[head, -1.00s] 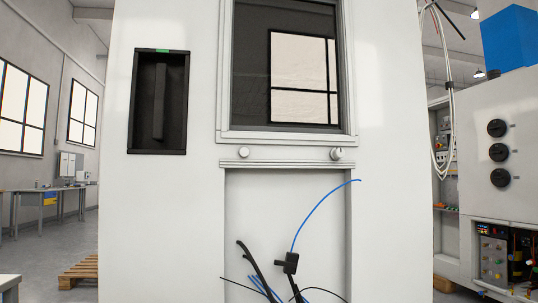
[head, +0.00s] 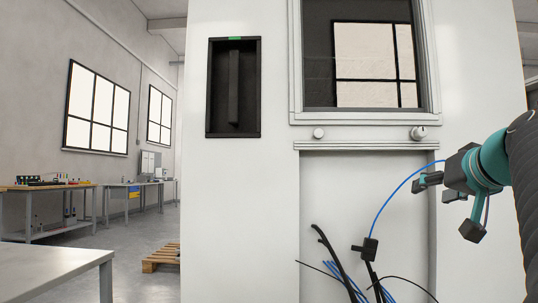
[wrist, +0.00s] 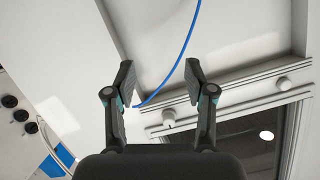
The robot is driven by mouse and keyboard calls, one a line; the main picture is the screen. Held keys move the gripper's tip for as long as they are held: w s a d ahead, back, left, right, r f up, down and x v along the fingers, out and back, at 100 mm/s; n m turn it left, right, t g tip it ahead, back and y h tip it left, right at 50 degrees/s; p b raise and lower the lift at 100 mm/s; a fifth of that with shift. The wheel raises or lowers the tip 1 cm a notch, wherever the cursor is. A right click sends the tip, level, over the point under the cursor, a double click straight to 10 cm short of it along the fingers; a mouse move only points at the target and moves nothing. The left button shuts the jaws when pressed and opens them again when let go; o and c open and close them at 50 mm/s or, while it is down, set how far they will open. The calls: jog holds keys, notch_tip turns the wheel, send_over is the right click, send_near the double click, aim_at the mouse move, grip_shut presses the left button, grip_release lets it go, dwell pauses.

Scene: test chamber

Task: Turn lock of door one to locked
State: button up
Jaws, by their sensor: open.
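A white cabinet front (head: 240,200) faces me, with a framed dark window (head: 365,60). Below the window are two small round knobs, a left knob (head: 318,133) and a right knob (head: 418,133). The right knob has a dark mark on its face; I cannot read its setting. In the wrist view, which is upside down, the right knob (wrist: 168,117) and left knob (wrist: 283,84) show by the frame. My gripper (head: 435,189) is open and empty, below the right knob in the head view. Its fingers (wrist: 159,80) are apart in the wrist view, touching no knob.
A black recessed handle (head: 235,88) with a green mark on top is left of the window. A blue cable (head: 400,190) and black wires hang in the recess below, passing near my gripper. Tables (head: 60,270) and a pallet (head: 161,257) stand left.

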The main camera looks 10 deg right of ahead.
aim_at(423, 131)
jog(key=s+d+r+n+t+h, duration=0.1)
jog(key=s+r+n+t, duration=0.15)
jog(key=r, duration=0.35)
jog(key=s+d+r+n+t, duration=0.1)
jog(key=s+r, duration=0.2)
jog(key=r, duration=0.4)
jog(key=w+d, duration=0.1)
jog(key=w, duration=0.3)
jog(key=w+d+p, duration=0.1)
jog(key=w, duration=0.4)
jog(key=w+d+p, duration=0.1)
jog(key=w, duration=0.3)
jog(key=shift+w+d+f, duration=0.1)
jog(key=shift+w+f, duration=0.05)
jog(key=shift+w, duration=0.1)
jog(key=shift+m, duration=0.25)
grip_shut()
